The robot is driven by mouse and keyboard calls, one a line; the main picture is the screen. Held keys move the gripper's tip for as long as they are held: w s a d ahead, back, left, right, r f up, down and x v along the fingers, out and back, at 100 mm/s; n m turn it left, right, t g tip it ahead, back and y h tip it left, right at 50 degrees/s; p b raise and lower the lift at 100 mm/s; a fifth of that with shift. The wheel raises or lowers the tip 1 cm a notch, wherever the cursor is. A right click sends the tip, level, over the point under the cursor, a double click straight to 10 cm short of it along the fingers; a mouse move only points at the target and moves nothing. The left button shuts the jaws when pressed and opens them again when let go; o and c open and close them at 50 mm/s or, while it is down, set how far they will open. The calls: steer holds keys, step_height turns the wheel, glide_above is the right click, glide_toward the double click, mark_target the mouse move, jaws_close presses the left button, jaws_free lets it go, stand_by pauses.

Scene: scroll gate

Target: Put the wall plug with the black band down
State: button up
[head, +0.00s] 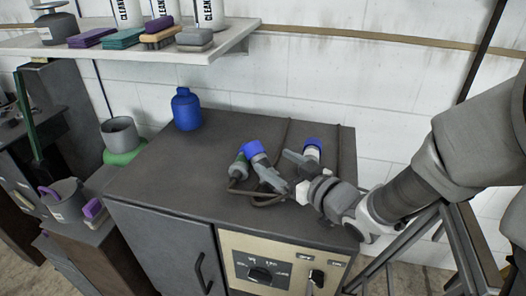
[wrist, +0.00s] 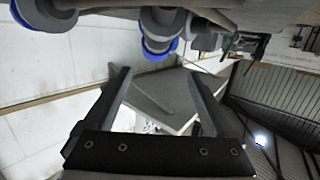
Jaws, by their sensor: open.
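Wall plugs with blue ends lie on the dark cabinet top (head: 150,185). The left blue-ended plug (head: 254,149) has a grey body and lies close to a green-and-grey piece (head: 238,167). The right blue-ended plug (head: 312,145) is near the end of my arm. In the wrist view, blue-rimmed grey plugs (wrist: 160,35) and (wrist: 45,14) show along the top edge, outside the fingers. No black band can be made out, so I cannot tell which plug has it. My gripper (wrist: 162,78) is open, with nothing between its fingers; its fingertips are not clear in the head view.
A blue bottle (head: 186,109) stands at the cabinet's back left. A dark cable (head: 255,198) loops around the plugs. A wall shelf (head: 225,45) with brushes, sponges and cleaner bottles hangs above left. The cabinet top's front left is clear.

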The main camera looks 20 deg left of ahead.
steer(key=shift+v, duration=2.25)
steer(key=shift+r, duration=0.1)
steer(key=w+d+r+m+t+h, duration=0.25)
steer(key=d+h, duration=0.35)
steer(key=d, duration=0.3)
steer(key=w+d+r+m+t+h, duration=0.1)
steer(key=d+m+h, duration=0.35)
steer(key=d, duration=0.45)
steer(key=s+d+r+m+g+h, duration=0.1)
steer(key=s+d+m+g, duration=0.1)
steer(key=s, duration=0.7)
steer(key=s+d+m+g+h, duration=0.2)
steer(key=s+d+g, duration=0.2)
steer(key=s, duration=0.5)
steer(key=shift+s+d+r+m, duration=0.15)
steer(key=shift+d+r+m, duration=0.2)
steer(key=shift+d, duration=0.45)
steer(key=shift+r+g+p, duration=0.15)
steer(key=shift+g+p, duration=0.1)
steer(key=shift+p, duration=0.05)
